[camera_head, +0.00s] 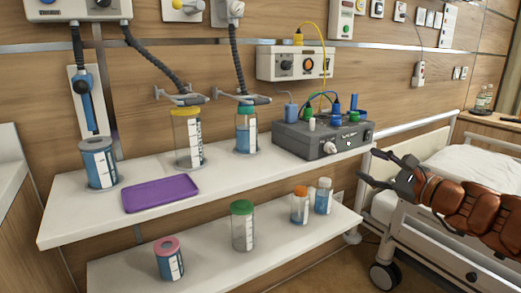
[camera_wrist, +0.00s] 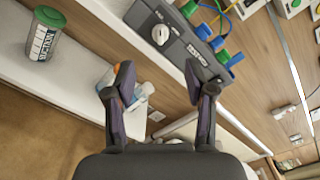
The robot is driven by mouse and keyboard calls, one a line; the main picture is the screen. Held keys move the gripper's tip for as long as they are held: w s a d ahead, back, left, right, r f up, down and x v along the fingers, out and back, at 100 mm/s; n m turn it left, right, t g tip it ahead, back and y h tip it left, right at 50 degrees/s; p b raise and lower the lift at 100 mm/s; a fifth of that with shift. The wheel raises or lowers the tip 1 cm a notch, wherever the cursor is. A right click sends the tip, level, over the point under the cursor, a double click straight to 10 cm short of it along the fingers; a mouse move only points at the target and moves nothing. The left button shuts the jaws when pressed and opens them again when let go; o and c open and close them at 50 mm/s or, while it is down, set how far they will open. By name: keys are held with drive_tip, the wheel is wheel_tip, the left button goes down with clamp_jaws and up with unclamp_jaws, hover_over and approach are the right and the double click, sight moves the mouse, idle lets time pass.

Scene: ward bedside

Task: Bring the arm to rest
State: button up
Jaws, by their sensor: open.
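My gripper (camera_head: 372,169) is open and empty at the right in the head view, in front of the right end of the upper shelf and over the bed's near edge. Its two dark fingers stand apart in the wrist view (camera_wrist: 160,101). My orange-brown arm reaches in from the right edge. The grey device box (camera_head: 318,140) with coloured plugs sits on the upper shelf, left of my gripper; it also shows ahead of the fingers in the wrist view (camera_wrist: 185,48).
The upper shelf (camera_head: 75,211) bears a purple tray (camera_head: 160,194) and several jars. The lower shelf (camera_head: 205,269) holds a green-capped jar (camera_head: 242,228), a pink-lidded jar (camera_head: 169,262) and two small bottles. The bed (camera_head: 455,149) stands at right, under my arm.

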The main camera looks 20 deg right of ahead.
drive_tip(key=s+a+r+n+g+y+p, duration=0.25)
drive_tip(key=a+n+g+p, duration=0.45)
drive_tip(key=a, duration=0.7)
drive_tip(key=s+a+r+n+g+y+p, duration=0.15)
drive_tip(key=a+n+g+y+p, duration=0.35)
drive_tip(key=a+p, duration=0.75)
drive_tip(key=s+a+n+g+h+p, duration=0.3)
drive_tip(key=s+a+n+h, duration=0.15)
drive_tip(key=s+a, duration=0.2)
drive_tip(key=s+d+r+n+g+h+p, duration=0.2)
drive_tip(key=s+d+r+n+h+p, duration=0.1)
drive_tip(key=s+p, duration=0.4)
drive_tip(key=s+d+r+n+g+h+p, duration=0.2)
drive_tip(key=s+d+r+n+h+p, duration=0.1)
drive_tip(key=s, duration=0.5)
drive_tip(key=r+n+h+p, duration=0.1)
drive_tip(key=r+p, duration=0.1)
drive_tip(key=p, duration=0.1)
drive_tip(key=shift+d+n+p, duration=0.25)
drive_tip(key=shift+n+p, duration=0.1)
drive_tip(key=shift+p, duration=0.05)
drive_tip(key=shift+s, duration=0.1)
